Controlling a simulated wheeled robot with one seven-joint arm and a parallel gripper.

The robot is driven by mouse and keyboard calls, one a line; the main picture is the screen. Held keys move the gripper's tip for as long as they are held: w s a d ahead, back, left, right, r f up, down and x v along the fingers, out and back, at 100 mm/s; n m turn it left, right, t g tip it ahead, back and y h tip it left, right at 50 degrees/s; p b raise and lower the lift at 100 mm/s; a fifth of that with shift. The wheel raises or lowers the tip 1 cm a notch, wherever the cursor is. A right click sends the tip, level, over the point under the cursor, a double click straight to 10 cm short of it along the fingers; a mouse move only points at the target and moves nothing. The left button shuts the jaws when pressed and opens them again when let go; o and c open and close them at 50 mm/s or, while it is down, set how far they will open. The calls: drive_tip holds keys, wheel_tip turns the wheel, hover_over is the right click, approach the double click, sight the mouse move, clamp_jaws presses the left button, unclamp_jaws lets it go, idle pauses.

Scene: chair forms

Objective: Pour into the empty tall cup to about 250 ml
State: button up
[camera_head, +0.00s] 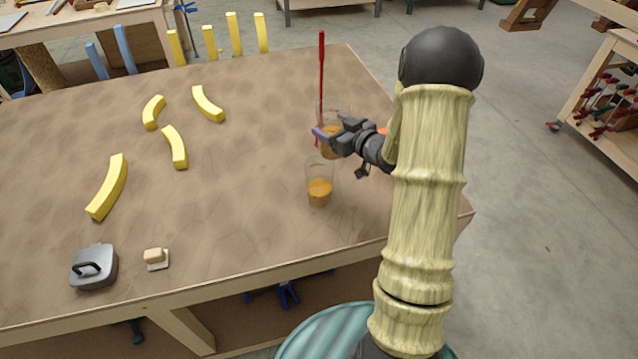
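A clear tall cup (320,189) stands upright near the table's right front part, with amber liquid in its lower part. A second clear cup (334,106), also with amber liquid, is just behind it and looks upright. My gripper (325,134) is at this second cup, its fingers across the cup's side, and looks shut on it. The fingers hide part of this cup, and I cannot tell whether its base touches the table. A thin red stick (321,70) rises at the second cup's left side; whether it stands inside or behind is unclear.
Several yellow curved pieces (108,187) lie on the left of the brown table (240,200). A grey handled block (94,267) and a small tan block on a white piece (155,258) lie at the front left.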

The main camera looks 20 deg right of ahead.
sight(323, 107)
drive_tip(key=shift+a, duration=0.1)
drive_tip(key=shift+r+p, duration=1.75)
drive_tip(key=shift+r, duration=0.85)
drive_tip(key=shift+f, duration=0.2)
